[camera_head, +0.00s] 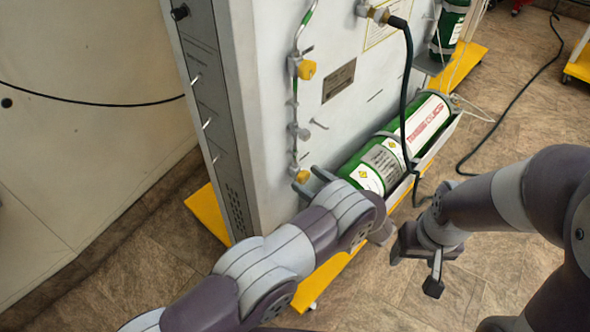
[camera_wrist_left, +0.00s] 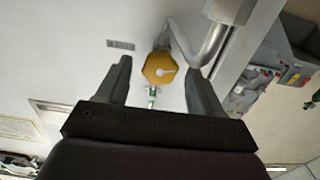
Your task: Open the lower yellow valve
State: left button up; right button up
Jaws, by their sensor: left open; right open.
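The lower yellow valve (camera_head: 302,176) sits low on the pale panel, at the bottom of a vertical pipe, partly hidden by my left gripper in the head view. In the left wrist view the yellow valve knob (camera_wrist_left: 160,68) faces the camera between the finger ends. My left gripper (camera_head: 311,181) is open around the knob's sides with gaps on both sides; whether the fingers touch it cannot be told. It also shows in the left wrist view (camera_wrist_left: 159,85). An upper yellow valve (camera_head: 306,69) is higher on the same pipe. My right gripper (camera_head: 416,270) is open and empty, over the floor.
A green cylinder (camera_head: 392,145) lies in a pale cradle right of the valve. A dark hose (camera_head: 407,90) hangs in front of it. The trainer stands on a yellow base (camera_head: 330,272). A curved metal pipe (camera_wrist_left: 212,45) runs close beside the valve.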

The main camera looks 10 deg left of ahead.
pick_arm(q)
jog(key=shift+a, duration=0.1)
jog(key=c, duration=1.1)
jog(key=shift+o, duration=0.2)
jog(key=n+b, duration=0.2)
jog(key=n, duration=0.1)
jog(key=shift+f, duration=0.25)
jog(key=shift+n+b, duration=0.45)
jog(key=shift+n, duration=0.35)
jog(key=shift+r+n, duration=0.25)
jog(key=shift+n, duration=0.35)
